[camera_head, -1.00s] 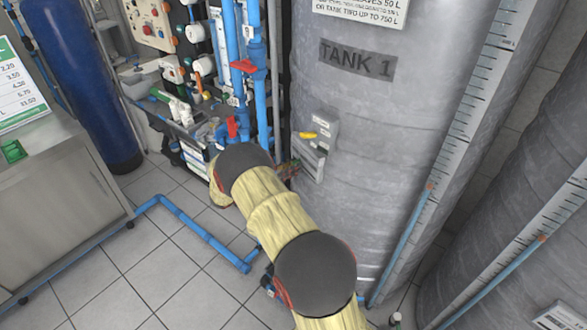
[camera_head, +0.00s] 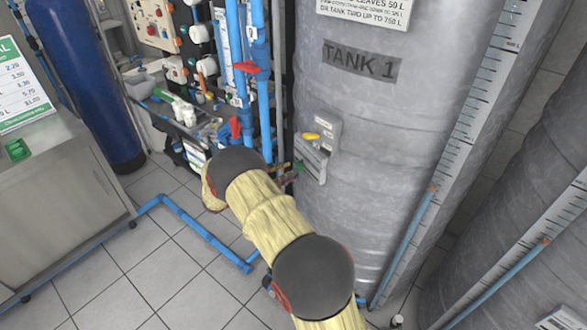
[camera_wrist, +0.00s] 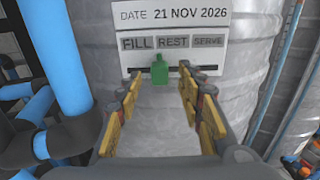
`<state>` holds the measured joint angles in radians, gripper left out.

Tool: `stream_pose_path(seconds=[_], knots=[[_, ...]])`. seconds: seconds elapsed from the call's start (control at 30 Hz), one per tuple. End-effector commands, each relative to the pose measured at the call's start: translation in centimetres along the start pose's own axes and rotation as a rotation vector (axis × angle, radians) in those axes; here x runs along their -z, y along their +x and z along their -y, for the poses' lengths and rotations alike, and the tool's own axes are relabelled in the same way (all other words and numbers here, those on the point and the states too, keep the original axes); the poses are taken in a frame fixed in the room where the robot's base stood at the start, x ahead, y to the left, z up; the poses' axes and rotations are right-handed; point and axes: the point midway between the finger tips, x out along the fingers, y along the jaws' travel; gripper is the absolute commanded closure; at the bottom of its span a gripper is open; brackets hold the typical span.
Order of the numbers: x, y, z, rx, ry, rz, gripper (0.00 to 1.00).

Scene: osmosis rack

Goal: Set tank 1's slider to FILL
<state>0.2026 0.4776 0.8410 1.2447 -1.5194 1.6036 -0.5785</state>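Tank 1 (camera_head: 385,120) is a large grey cylinder with a small control panel (camera_head: 322,135) on its side. In the wrist view the panel has a FILL label (camera_wrist: 137,42) at left, a REST label (camera_wrist: 172,42) in the middle and a SERVE label (camera_wrist: 208,40) at right. In the head view my arm partly hides the gripper.
Blue pipes (camera_head: 262,85) with red valve handles run up left of the tank. In the wrist view a blue pipe (camera_wrist: 65,60) and black fittings stand close on the left. A level scale (camera_head: 480,90) runs up the tank's right side. Another tank (camera_head: 500,220) stands at the right.

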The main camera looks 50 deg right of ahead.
Motion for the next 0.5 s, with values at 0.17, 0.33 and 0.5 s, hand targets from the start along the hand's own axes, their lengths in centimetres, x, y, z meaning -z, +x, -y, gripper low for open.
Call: stream_pose_path(seconds=[0.17, 0.33, 0.5], knots=[[0.0, -4.0, -0.1, -0.005, 0.001, 0.001, 0.62], [0.0, -6.8, -0.1, -0.002, 0.000, 0.000, 0.62], [0.0, -8.3, -0.1, -0.001, 0.001, 0.001, 0.62]])
